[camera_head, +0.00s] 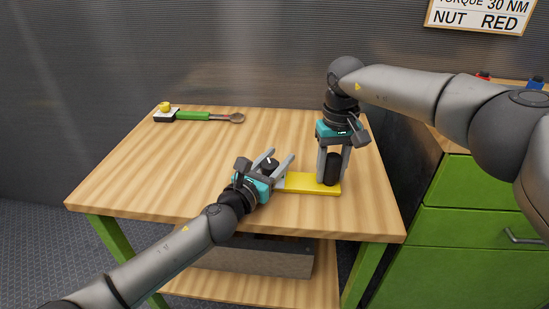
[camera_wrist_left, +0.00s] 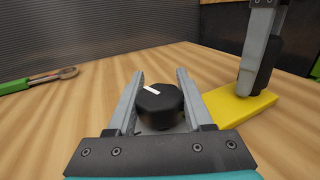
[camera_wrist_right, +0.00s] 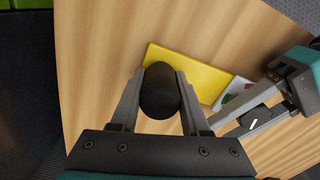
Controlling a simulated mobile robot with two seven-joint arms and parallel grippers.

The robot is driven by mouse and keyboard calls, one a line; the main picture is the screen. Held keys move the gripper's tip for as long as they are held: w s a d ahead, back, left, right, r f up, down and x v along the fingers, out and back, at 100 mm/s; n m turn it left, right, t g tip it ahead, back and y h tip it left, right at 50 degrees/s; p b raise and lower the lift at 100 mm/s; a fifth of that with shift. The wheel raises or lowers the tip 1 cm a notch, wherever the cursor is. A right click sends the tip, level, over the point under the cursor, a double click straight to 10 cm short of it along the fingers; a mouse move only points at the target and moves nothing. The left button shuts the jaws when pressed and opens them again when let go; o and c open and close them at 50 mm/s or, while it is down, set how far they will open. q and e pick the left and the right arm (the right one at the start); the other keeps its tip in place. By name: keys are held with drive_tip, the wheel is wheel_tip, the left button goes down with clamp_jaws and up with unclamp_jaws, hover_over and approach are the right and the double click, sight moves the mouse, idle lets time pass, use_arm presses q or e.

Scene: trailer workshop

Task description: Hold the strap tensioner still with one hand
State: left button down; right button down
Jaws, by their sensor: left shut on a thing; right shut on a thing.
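The strap tensioner (camera_head: 312,187) lies on the wooden table near its front edge. It has a flat yellow base, also in the right wrist view (camera_wrist_right: 205,72), with a black upright grip (camera_head: 333,168) at its right end. My right gripper (camera_head: 333,180) points down from above and is shut on that grip. A round black knob (camera_wrist_left: 160,105) with a white mark sits at the tensioner's left end. My left gripper (camera_head: 282,157) comes in low from the front left, its fingers on either side of the knob and shut on it. A pale panel with red and green marks (camera_wrist_right: 234,93) is partly hidden beside the knob.
The table's middle and left are clear. A green drawer cabinet (camera_head: 465,225) stands close to the right. A grey box (camera_head: 255,258) sits on the shelf underneath.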

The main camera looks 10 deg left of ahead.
use_arm(q)
drive_tip(key=shift+d+m+g+h, duration=0.1)
drive_tip(key=shift+m+g+h, duration=0.2)
drive_tip(key=shift+m+h, duration=0.3)
drive_tip(key=shift+c, duration=1.4)
unclamp_jaws()
drive_tip(key=shift+s, duration=0.1)
drive_tip(key=v, duration=1.2)
